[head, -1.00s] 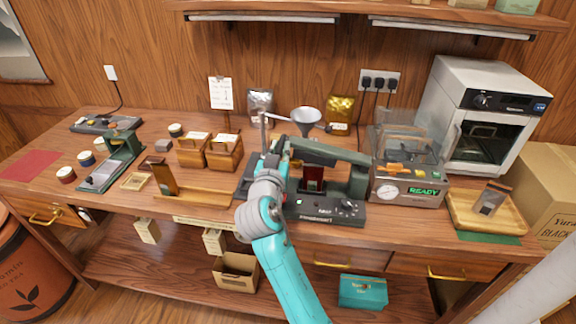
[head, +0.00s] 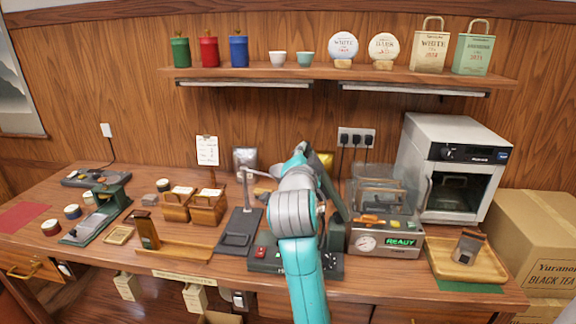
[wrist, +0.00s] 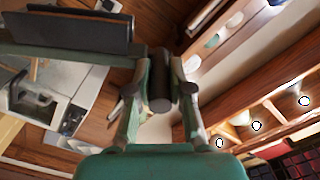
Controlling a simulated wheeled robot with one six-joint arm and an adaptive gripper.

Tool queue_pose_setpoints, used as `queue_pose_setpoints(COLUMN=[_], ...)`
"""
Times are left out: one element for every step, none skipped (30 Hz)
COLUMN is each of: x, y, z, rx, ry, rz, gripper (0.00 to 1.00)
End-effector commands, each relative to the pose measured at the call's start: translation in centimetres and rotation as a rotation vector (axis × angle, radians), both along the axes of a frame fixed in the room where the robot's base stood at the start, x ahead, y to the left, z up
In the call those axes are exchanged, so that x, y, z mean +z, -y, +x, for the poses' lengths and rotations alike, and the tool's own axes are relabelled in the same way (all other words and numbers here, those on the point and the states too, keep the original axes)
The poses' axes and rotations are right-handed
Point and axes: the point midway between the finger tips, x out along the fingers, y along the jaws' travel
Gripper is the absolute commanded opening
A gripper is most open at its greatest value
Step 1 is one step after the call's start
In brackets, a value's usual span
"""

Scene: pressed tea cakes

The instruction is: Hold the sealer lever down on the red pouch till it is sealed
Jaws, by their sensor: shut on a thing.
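The sealer (head: 268,262) stands mid-bench, largely behind my arm. Its dark green lever (head: 337,196) tilts steeply up beside my arm. In the wrist view my gripper (wrist: 160,88) is shut on the lever's dark round grip, with one finger on each side. The green lever arm (wrist: 45,49) runs left from there, with a dark block beside it. In the head view my arm hides the gripper. The red pouch does not show in either current view; my arm covers the sealer's middle.
A machine with a lit READY display (head: 401,241) stands close right of the sealer. A grey post stand (head: 240,228) is close left. A wooden tray (head: 480,268) and a white oven (head: 465,150) are further right. A shelf (head: 340,76) runs above.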

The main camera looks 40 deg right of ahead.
Motion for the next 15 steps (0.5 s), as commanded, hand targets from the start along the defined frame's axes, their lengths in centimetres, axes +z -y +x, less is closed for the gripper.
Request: queue_pose_setpoints(x=[0.4, 0.5, 0.7, 0.8, 0.9, 1.0, 1.0, 1.1, 1.1, 1.2, 1.2, 1.2, 1.2, 1.2, 1.3], y=[0.5, 0.6, 0.8, 1.0, 1.1, 1.3, 1.4, 1.5, 1.6, 1.6, 1.7, 1.8, 1.8, 1.8, 1.8], z=[-0.6, -0.8, -1.1, -1.3, -1.4, -1.7, -1.8, -1.9, -2.0, -2.1, -2.2, -2.3, -2.3, -2.3, -2.4], rx=[-0.003, -0.002, -0.002, -0.002, -0.002, -0.002, -0.001, -0.001, -0.001, -0.001, -0.001, -0.001, -0.001, -0.001, -0.001], ry=[0.021, 0.034, 0.047, 0.056, 0.065, 0.075, 0.081, 0.086, 0.092, 0.096, 0.1, 0.104, 0.105, 0.107, 0.108], rz=[0.013, 0.024, 0.034, 0.04, 0.047, 0.055, 0.061, 0.065, 0.071, 0.074, 0.077, 0.08, 0.081, 0.083, 0.084], gripper=[0.0, 0.0, 0.0, 0.0, 0.0, 0.0, 0.0, 0.0, 0.0, 0.0, 0.0, 0.0, 0.0, 0.0, 0.0])
